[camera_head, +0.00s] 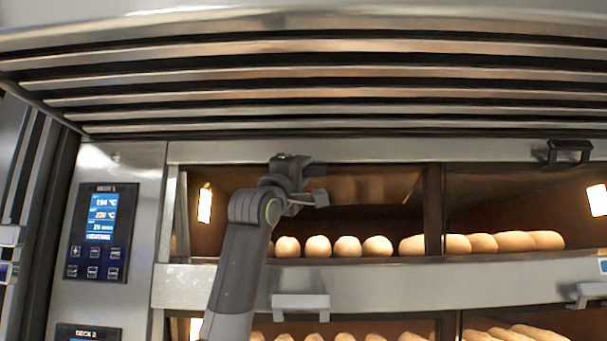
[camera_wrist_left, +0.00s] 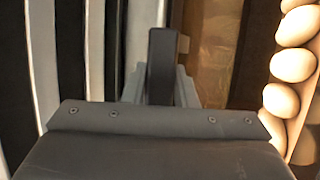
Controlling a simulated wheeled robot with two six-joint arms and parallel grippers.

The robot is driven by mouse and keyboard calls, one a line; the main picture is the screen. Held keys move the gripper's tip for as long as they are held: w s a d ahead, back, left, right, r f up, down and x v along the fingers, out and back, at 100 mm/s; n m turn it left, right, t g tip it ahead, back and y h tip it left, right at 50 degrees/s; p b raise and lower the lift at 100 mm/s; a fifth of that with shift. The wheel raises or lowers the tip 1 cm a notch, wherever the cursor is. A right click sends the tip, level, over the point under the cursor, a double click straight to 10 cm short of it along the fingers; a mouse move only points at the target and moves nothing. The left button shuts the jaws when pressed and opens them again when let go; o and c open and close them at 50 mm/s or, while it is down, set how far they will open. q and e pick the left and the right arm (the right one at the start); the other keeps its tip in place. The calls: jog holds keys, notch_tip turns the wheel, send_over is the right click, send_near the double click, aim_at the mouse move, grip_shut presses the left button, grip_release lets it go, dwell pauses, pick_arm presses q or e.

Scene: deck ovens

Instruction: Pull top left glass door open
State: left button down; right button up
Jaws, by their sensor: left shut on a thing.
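The top left glass door (camera_head: 345,195) is in the middle of the head view, under the slatted hood, and looks shut. Rolls show through its glass. My left gripper (camera_head: 303,182) is at the door's upper edge, shut on its dark handle. The handle (camera_wrist_left: 162,66) shows in the left wrist view as a dark bar between the grey fingers of the left gripper (camera_wrist_left: 160,92). In the head view the gripper mostly hides this handle. My right gripper is in neither view.
A slatted metal hood (camera_head: 300,85) overhangs the doors closely above my gripper. The top right door has a dark handle (camera_head: 570,151). A lower-deck handle (camera_head: 300,303) sits below, beside my forearm. A control panel (camera_head: 100,232) is at left.

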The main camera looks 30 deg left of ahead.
pick_arm(q)
jog(key=c, duration=1.2)
grip_release()
jog(key=shift+o, duration=0.2)
jog(key=a+b+v, duration=0.1)
jog(key=b+v, duration=0.9)
jog(key=v, duration=0.7)
jog(key=shift+s+d+b, duration=0.2)
jog(key=shift+d+b, duration=0.15)
jog(key=shift+d, duration=0.1)
jog(key=shift+f, duration=0.1)
